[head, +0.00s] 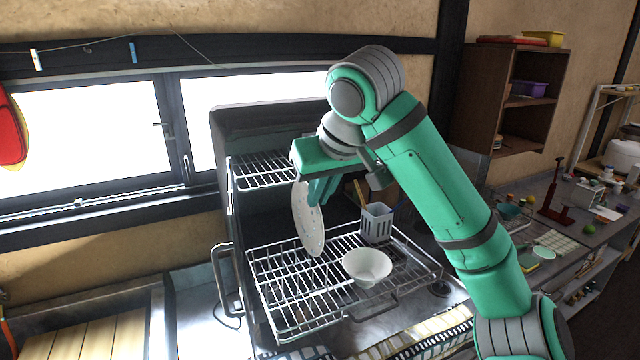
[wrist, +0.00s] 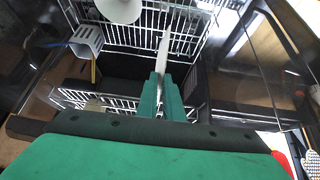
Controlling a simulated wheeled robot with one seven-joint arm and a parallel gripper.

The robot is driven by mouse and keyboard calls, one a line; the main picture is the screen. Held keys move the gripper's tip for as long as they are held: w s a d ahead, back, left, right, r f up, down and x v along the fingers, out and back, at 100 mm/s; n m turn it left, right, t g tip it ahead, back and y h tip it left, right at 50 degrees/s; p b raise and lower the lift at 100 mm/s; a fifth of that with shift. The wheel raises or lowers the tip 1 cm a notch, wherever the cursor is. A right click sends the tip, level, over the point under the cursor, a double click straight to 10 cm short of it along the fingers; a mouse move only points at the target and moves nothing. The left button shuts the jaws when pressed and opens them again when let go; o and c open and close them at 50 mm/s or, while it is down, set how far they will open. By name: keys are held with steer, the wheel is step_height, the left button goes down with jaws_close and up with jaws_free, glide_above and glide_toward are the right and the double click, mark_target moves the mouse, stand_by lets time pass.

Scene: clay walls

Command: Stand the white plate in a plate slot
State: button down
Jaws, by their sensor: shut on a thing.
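The white plate (head: 308,222) is upright on edge, seen at a slant in the head view. My gripper (head: 318,190) is shut on its upper edge. In the wrist view the plate (wrist: 163,54) shows as a thin edge between the green fingers of my gripper (wrist: 160,88). The plate hangs over the left part of the pulled-out lower dish rack (head: 290,290), which has wire rows. I cannot tell whether its lower edge touches the wires.
A white bowl (head: 367,266) sits on the rack right of the plate. A grey cutlery basket (head: 377,222) stands behind it. An upper wire rack (head: 265,168) is above at the back. The rack's front left is bare.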

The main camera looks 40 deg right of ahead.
steer(key=shift+f, duration=4.05)
steer(key=c, duration=1.8)
jaws_free()
steer(key=v, duration=1)
steer(key=shift+s+r, duration=0.2)
steer(key=shift+r, duration=0.15)
steer(key=shift+w+a, duration=0.1)
steer(key=shift+w, duration=0.05)
